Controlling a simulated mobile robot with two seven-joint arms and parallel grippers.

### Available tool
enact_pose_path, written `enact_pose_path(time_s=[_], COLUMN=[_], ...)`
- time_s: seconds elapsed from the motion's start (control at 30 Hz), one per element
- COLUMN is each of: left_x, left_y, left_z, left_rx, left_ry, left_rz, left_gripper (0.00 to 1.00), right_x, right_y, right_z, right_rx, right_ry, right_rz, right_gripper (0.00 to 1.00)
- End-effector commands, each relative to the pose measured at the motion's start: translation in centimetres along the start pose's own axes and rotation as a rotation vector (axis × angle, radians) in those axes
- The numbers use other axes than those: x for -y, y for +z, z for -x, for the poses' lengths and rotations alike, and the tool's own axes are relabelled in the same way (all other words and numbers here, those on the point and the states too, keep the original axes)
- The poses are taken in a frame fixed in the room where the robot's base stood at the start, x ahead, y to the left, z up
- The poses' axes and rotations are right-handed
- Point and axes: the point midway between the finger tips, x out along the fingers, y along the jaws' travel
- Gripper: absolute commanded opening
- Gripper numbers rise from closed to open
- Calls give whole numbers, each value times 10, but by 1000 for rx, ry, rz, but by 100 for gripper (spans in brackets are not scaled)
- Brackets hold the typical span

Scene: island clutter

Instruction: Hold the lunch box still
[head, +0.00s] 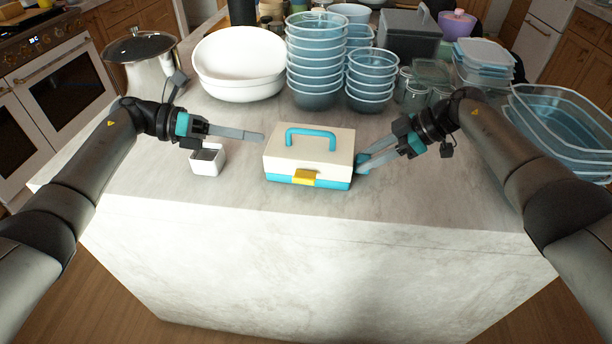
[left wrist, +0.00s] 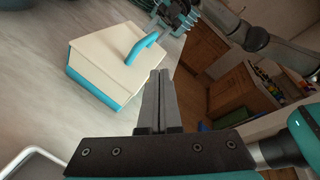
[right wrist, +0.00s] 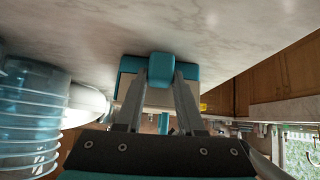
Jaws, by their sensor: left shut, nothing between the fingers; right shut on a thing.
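The lunch box (head: 310,155) stands closed on the marble island top, with a cream body, teal base, teal lid handle (head: 311,132) and yellow front latch (head: 305,177). It also shows in the left wrist view (left wrist: 105,58) and, seen close, in the right wrist view (right wrist: 130,65). My right gripper (head: 362,164) is shut on a teal part jutting from the box's right side (right wrist: 160,66). My left gripper (head: 262,137) is shut and empty, its tips just left of the box's upper left edge; whether they touch it I cannot tell.
A small white square container (head: 208,160) stands below my left gripper. Behind are a white bowl stack (head: 240,88), stacked blue-clear bowls (head: 315,75), glass jars (head: 415,95) and a steel pot (head: 150,75). Large clear tubs (head: 560,130) stand far right. The counter's front strip is clear.

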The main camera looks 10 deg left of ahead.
Motion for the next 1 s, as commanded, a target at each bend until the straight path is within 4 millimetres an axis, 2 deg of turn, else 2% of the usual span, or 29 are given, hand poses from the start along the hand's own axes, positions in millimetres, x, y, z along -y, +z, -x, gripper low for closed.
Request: enact_pose_path(time_s=[0.03,0.2,0.5,0.67,0.77,1.0], left_x=[6,15,16,20,28,58], left_y=[-6,-19,-21,-18,-11,8], left_z=[-6,-14,-15,-20,-32,-74], left_rx=[-53,-157,-173,-195,-247,-491], left_ry=[-18,-48,-52,-58,-76,-168], left_rz=[-35,-98,-106,-153,-266,-764], left_gripper=[0,0,1,19,30,57], right_x=[2,2,2,2,2,2], right_y=[4,4,5,5,4,4], right_z=[-2,-2,-2,-2,-2,-2], right_rx=[9,9,9,9,9,9], right_ry=[-4,-4,-4,-4,-4,-4], right_rz=[-1,-1,-1,-1,-1,-1], right_gripper=[0,0,0,0,0,0])
